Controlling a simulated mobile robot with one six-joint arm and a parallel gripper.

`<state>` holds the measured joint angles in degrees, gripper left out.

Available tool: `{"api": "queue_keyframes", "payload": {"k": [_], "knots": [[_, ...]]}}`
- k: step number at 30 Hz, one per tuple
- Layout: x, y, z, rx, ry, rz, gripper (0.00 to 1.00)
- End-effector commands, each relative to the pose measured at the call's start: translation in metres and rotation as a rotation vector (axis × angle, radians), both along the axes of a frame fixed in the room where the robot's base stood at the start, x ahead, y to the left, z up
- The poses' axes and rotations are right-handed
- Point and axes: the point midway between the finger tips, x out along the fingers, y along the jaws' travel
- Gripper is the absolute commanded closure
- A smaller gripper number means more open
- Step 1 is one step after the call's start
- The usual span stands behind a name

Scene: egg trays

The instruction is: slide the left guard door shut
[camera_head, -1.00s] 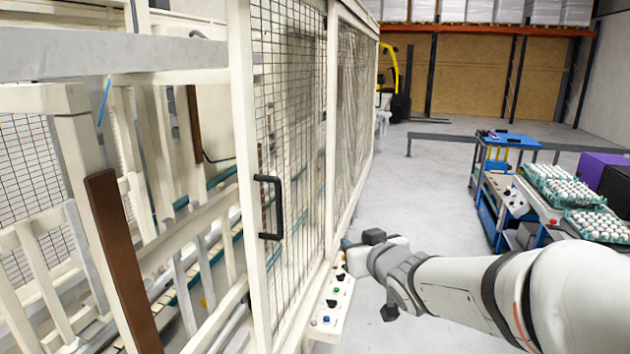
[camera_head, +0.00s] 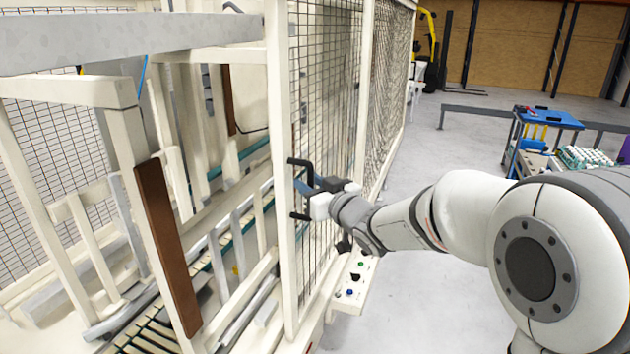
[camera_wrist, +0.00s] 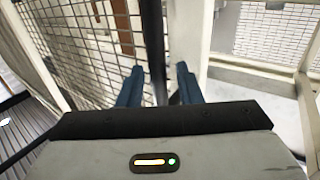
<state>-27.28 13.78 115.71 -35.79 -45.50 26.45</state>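The left guard door (camera_head: 294,250) is a cream frame with black wire mesh, standing open; the machine shows through the gap left of its edge post. Its black D-shaped handle (camera_head: 300,162) sits on that post. My gripper (camera_head: 304,187) is at the handle, with its blue fingers level with the upright bar. In the wrist view, the handle bar (camera_wrist: 153,40) runs between the two blue fingers of my gripper (camera_wrist: 159,72). The fingers are apart, with a visible gap between the bar and the right finger. Contact with the left finger cannot be told.
A control panel (camera_head: 352,284) with buttons juts out below my forearm. A brown strip (camera_head: 168,248) stands on the frame at the left. A blue-topped cart (camera_head: 548,117) and egg trays (camera_head: 584,158) stand at the right. Open grey floor lies between.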

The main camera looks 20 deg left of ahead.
Motion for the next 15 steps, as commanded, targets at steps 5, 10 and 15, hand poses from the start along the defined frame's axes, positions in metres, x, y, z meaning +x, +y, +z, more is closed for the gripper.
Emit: {"api": "queue_keyframes", "payload": {"k": [5, 10, 15], "knots": [[0.0021, 0.0024, -0.0005, 0.001, 0.001, -0.001, 0.68], [0.0021, 0.0018, -0.0005, 0.000, 0.001, -0.002, 0.71], [0.0022, 0.0015, -0.0005, 0.000, 0.001, -0.002, 0.85]]}}
